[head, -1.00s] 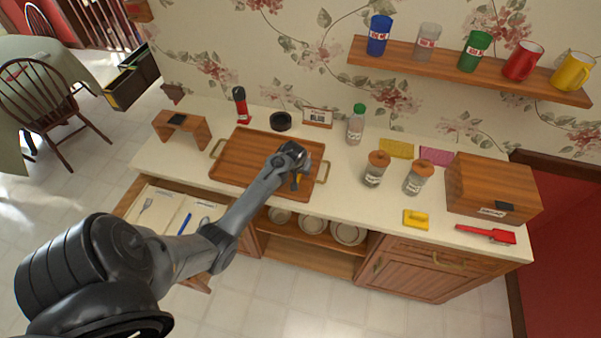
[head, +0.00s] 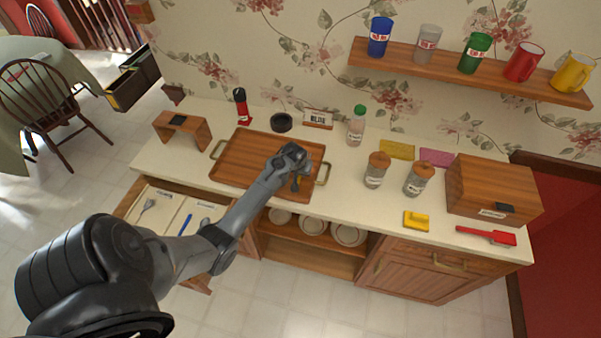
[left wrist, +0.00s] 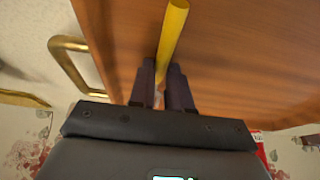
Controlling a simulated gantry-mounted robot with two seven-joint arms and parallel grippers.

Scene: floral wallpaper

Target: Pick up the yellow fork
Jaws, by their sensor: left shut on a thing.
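The fork's other end is out of view. In the head view, my left gripper (head: 296,183) is over the right part of the wooden tray (head: 250,156), near its right brass handle. The gripper hides most of the fork there. I cannot tell whether the fork touches the tray. My right gripper is not in view.
A brass tray handle (left wrist: 68,62) is close beside the gripper. Two jars (head: 376,172) and a bottle (head: 356,128) stand to the right. An open drawer (head: 165,215) with utensils is at the left. The tray's left part is clear.

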